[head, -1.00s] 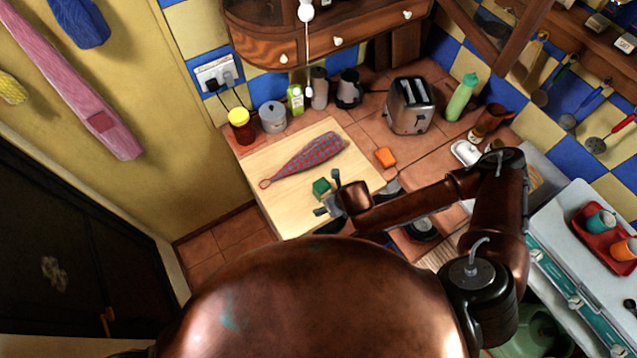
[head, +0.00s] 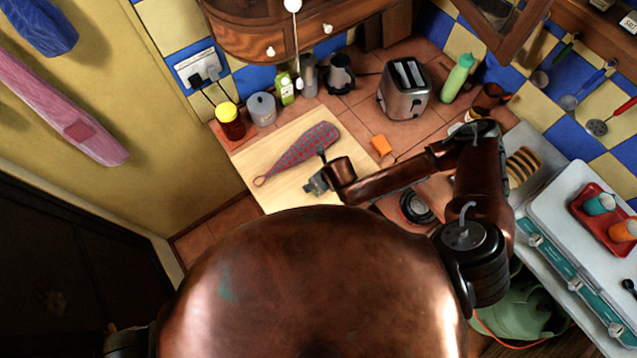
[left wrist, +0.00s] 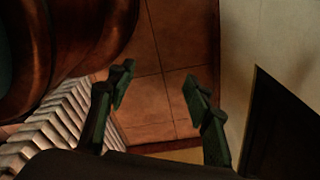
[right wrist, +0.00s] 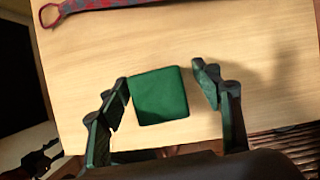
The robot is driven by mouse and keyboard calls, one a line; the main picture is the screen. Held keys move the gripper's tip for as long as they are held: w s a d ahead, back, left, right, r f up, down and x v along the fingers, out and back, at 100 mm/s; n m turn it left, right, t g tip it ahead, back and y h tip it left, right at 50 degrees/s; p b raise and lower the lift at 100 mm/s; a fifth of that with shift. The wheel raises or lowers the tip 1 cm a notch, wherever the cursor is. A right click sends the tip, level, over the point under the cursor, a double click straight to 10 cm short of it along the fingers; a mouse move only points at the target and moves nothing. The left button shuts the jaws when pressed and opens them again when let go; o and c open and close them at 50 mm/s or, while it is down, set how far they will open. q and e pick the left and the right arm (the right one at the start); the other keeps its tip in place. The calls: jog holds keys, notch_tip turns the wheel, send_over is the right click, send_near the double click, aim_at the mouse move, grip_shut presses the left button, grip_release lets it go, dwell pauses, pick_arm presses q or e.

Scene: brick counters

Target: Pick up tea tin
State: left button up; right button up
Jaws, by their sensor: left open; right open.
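The tea tin, seen as a green square-topped box (right wrist: 158,96), is on the pale wooden board (right wrist: 230,60) in the right wrist view. My right gripper (right wrist: 161,78) is open, with the tin between its fingers in that view. The left finger looks close to the tin's side and a gap shows at the right finger; I cannot tell if either touches. In the head view my right gripper (head: 317,175) is over the board's front part and hides the tin. My left gripper (left wrist: 156,80) is open and empty above the tiled floor.
An orange block (head: 381,145), a toaster (head: 405,88) and a yellow-lidded jar (head: 230,122) stand farther back. A wall is at the left.

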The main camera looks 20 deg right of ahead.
jog(key=x, duration=0.2)
jog(key=shift+a+f, duration=0.15)
jog(key=shift+f, duration=0.15)
jog(key=shift+w+f, duration=0.1)
jog(key=shift+f, duration=0.25)
jog(key=c, duration=0.8)
pick_arm(q)
jog(key=shift+w+r, duration=0.3)
jog(key=shift+w, duration=0.3)
pick_arm(e)
jog(key=c, duration=0.5)
